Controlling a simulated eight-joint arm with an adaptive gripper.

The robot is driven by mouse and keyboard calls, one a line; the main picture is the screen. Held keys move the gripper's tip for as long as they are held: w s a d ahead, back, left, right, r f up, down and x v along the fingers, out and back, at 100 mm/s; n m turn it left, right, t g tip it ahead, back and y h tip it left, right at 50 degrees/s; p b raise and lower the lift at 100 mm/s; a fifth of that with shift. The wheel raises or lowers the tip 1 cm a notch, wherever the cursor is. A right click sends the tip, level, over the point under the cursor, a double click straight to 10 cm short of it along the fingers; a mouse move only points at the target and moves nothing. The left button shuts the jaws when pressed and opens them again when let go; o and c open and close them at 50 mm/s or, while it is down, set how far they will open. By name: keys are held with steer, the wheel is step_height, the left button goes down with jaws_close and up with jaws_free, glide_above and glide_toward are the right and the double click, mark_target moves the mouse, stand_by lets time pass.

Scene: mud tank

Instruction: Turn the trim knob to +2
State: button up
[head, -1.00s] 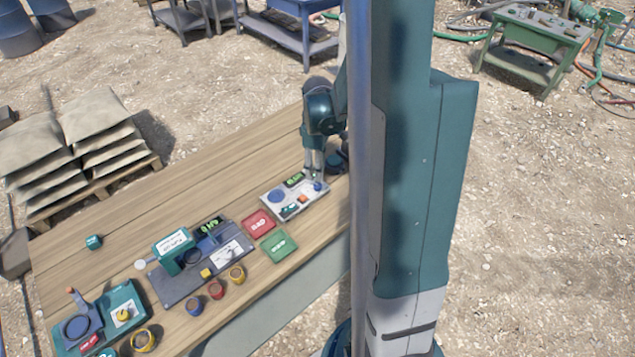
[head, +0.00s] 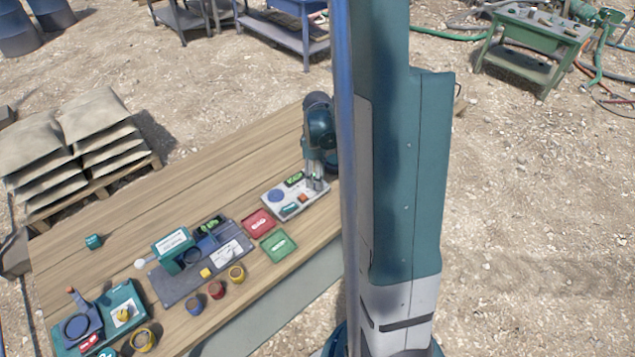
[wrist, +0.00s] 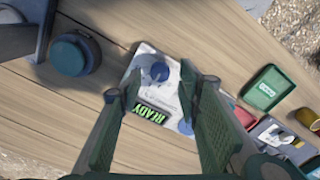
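A pale panel (head: 284,209) lies at the right end of the wooden table. In the wrist view it carries a blue knob (wrist: 160,72), a lit display reading READY (wrist: 150,113) and a blue disc (wrist: 186,128). No scale or label by the knob is readable, so its setting cannot be told. My gripper (wrist: 161,80) is open, with its fingertips on either side of the knob and gaps showing. In the head view my gripper (head: 316,186) is over the panel's right part and hides the knob. Its height above the panel is unclear.
A dark round teal object (wrist: 72,54) stands beside the panel. Red (head: 255,222) and green (head: 278,245) trays lie on its other side. A grey station (head: 180,285), several small cups and a green box with a yellow knob (head: 124,314) are farther left. The back of the table is mostly clear.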

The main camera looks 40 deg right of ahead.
steer(key=shift+f, duration=1.5)
steer(key=shift+c, duration=0.7)
steer(key=c, duration=0.8)
